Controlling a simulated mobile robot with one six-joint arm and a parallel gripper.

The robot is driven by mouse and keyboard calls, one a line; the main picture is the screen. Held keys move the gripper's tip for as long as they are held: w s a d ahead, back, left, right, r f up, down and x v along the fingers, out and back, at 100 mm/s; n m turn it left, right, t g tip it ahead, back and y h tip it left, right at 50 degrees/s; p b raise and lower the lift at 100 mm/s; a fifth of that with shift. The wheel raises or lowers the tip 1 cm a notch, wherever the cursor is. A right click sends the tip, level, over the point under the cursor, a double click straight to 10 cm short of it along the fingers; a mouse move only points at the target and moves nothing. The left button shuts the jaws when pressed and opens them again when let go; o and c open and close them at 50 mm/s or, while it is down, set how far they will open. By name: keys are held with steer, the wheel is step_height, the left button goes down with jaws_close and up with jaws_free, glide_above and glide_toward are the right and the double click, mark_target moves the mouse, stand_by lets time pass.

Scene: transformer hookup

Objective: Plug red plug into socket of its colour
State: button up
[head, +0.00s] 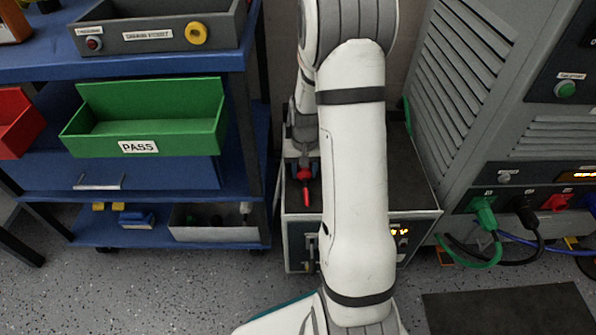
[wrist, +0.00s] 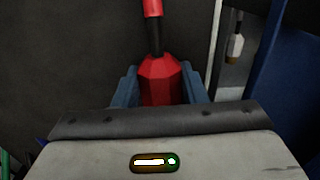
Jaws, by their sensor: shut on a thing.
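The red plug (wrist: 162,82) is between the blue fingers of my gripper (wrist: 160,90) in the wrist view, with its black neck and a red end pointing away. My gripper (head: 303,168) is shut on it. In the head view the red plug (head: 305,188) hangs over the dark top of a low grey box, partly beside my white arm. The red socket (head: 557,202) is low on the grey cabinet at the right, well apart from the plug. Its opening is too small to make out.
A green plug (head: 483,212) and a black plug (head: 527,215) sit in the cabinet row left of the red socket, their cables drooping. The low grey box (head: 415,210) stands between the cabinet and a blue shelf unit (head: 235,185). A dark mat (head: 500,308) lies on the floor.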

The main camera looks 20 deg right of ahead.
mark_target(305, 169)
steer(key=shift+c, duration=0.3)
steer(key=shift+s+r+p, duration=0.15)
steer(key=shift+r+p, duration=2.3)
steer(key=shift+r, duration=0.6)
